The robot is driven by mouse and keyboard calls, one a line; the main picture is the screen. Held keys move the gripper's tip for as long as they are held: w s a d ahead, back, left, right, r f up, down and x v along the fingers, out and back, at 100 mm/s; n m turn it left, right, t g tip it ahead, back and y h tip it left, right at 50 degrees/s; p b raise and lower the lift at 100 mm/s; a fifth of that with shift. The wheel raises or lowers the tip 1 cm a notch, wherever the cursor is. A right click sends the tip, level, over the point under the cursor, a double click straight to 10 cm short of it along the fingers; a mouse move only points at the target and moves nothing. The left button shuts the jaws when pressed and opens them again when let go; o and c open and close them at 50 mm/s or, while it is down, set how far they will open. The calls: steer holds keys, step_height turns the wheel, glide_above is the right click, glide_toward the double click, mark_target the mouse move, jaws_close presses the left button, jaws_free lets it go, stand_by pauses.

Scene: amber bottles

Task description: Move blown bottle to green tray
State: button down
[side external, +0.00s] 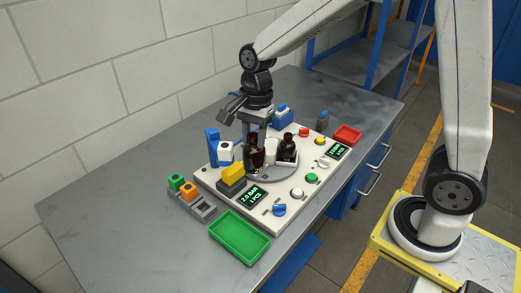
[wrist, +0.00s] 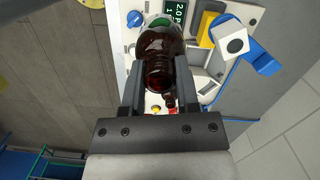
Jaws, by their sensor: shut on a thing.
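A dark amber bottle (side external: 257,156) is upright between the fingers of my gripper (side external: 253,138), over the left part of the machine's round plate. In the wrist view the same bottle (wrist: 158,45) fills the space between the two fingers of my gripper (wrist: 159,68), which are shut on it. I cannot tell whether its base touches the plate. The green tray (side external: 239,237) lies empty on the bench in front of the machine.
A second amber bottle (side external: 288,150) stands on the round plate (side external: 277,174), close to the right of the held one. A white cylinder (side external: 271,150) stands between them. A yellow block (side external: 233,172), blue-and-white part (side external: 225,151) and knobs surround the plate. A red tray (side external: 347,135) is at the far right.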

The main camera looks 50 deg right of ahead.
steer(key=s+a+f+n, duration=0.2)
steer(key=s, duration=0.5)
steer(key=s+a+f+n, duration=0.2)
steer(key=s+a+n, duration=0.1)
steer(key=s, duration=0.5)
steer(key=shift+s+a+f+g, duration=0.15)
steer(key=shift+s+f+g, duration=0.15)
steer(key=w+a+f, duration=0.3)
steer(key=w+f, duration=0.6)
steer(key=w, duration=0.4)
steer(key=shift+a+f, duration=0.15)
steer(key=shift+a, duration=0.25)
steer(key=shift+f, duration=0.1)
